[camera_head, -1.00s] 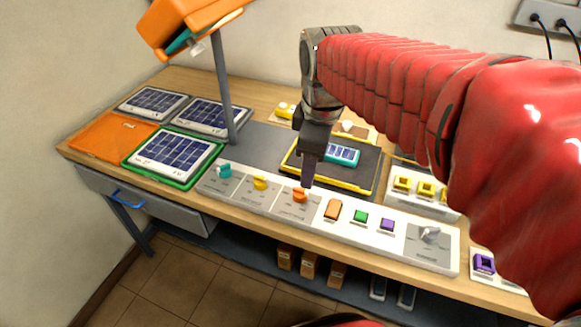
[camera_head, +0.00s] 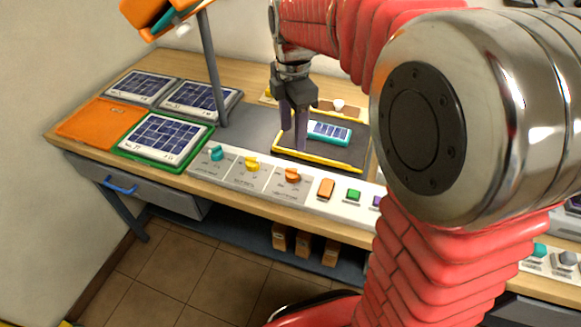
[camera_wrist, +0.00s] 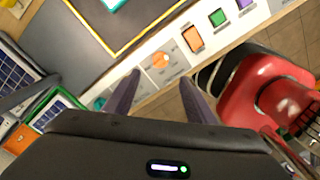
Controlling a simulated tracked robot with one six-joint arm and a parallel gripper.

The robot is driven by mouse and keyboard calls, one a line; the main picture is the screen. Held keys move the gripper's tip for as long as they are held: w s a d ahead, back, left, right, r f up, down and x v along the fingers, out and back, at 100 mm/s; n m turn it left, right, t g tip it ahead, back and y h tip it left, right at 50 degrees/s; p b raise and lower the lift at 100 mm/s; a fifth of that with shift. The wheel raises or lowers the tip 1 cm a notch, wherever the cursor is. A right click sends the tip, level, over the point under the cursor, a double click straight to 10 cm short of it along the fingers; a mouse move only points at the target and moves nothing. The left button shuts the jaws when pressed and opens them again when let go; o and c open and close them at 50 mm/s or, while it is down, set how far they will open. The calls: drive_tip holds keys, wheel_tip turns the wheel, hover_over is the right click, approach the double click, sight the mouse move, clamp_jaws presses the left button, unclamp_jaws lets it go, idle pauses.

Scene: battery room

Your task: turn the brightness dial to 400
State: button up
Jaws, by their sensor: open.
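A control strip along the bench front carries a teal dial (camera_head: 216,153), a yellow dial (camera_head: 252,164) and an orange dial (camera_head: 292,175). Their printed labels and scales are too small to read, so I cannot tell which is the brightness dial or its value. My gripper (camera_head: 293,143) is open and empty, fingers pointing down, above and behind the strip near the orange dial. In the wrist view, the orange dial (camera_wrist: 161,60) appears in the gap beyond the fingertips, clear of both. The teal dial (camera_wrist: 100,103) shows left of the fingers there.
An orange rocker (camera_head: 326,187), a green button (camera_head: 353,195) and a purple button sit right of the dials. A yellow-edged dark tray (camera_head: 345,165) with a teal-framed panel (camera_head: 329,132) lies behind. A lamp post (camera_head: 217,75) stands left, near several solar panels. My arm hides the right side.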

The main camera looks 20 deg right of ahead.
sight(292, 169)
wheel_tip(292, 169, down, 14)
drive_tip(key=shift+r, duration=0.15)
idle(0.5)
